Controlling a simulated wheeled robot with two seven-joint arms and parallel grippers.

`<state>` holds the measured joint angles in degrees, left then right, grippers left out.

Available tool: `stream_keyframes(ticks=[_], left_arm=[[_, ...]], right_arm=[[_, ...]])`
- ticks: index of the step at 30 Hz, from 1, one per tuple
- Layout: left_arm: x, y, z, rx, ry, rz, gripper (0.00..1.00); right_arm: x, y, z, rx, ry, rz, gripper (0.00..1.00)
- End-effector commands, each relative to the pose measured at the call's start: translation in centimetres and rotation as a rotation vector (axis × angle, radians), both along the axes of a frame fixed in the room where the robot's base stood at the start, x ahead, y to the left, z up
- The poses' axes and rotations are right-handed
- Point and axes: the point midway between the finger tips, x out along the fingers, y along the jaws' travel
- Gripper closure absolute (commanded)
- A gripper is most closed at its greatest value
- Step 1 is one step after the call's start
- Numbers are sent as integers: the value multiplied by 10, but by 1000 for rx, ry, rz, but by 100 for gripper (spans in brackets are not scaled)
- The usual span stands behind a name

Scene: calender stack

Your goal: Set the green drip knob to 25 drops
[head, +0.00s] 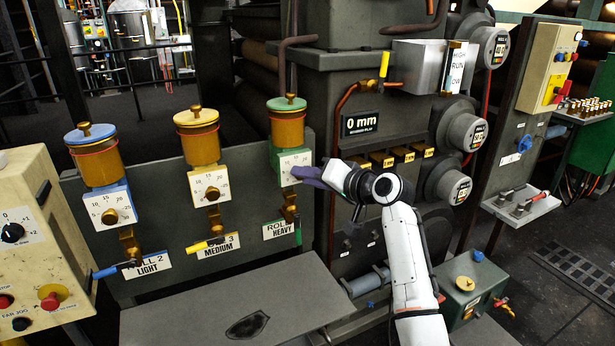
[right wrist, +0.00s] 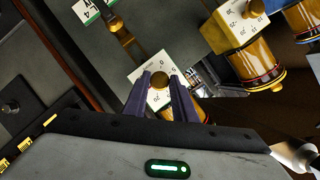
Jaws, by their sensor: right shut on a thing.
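The green-lidded drip oiler (head: 287,122) stands at the right end of the dark panel, with a green-backed white dial plate (head: 295,160) marked with numbers below its amber cup. My right gripper (head: 308,174) reaches that plate from the right. In the right wrist view its purple fingers (right wrist: 161,84) are closed around the round brass knob (right wrist: 158,80) on the white dial plate (right wrist: 147,66). In the head view the fingers hide the knob. I cannot read which number the knob points to. My left gripper is not in view.
A yellow-lidded oiler (head: 197,137) and a blue-lidded oiler (head: 95,150) with similar dials stand to the left. A dark machine housing with a "0 mm" sign (head: 362,123) rises behind my right gripper.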

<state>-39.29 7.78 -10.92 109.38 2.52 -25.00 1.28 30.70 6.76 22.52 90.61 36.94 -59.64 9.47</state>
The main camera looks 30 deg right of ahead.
Motion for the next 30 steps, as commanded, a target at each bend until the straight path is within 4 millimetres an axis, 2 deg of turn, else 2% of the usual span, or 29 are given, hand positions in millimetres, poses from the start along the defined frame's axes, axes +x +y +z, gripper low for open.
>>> stream_keyframes(ticks=[2,3,5,14,17,20,30], left_arm=[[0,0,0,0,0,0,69],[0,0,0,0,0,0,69],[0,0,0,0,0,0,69],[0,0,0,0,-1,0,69],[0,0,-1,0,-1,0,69],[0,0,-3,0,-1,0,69],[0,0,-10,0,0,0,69]], right_arm=[[0,2,-3,0,6,4,98],[0,2,-3,0,7,4,69],[0,2,-3,0,6,4,58],[-1,0,-1,-1,2,1,58],[-6,-2,0,-3,1,0,58],[-19,-5,3,-5,1,-1,58],[-79,-17,20,-5,3,1,58]])
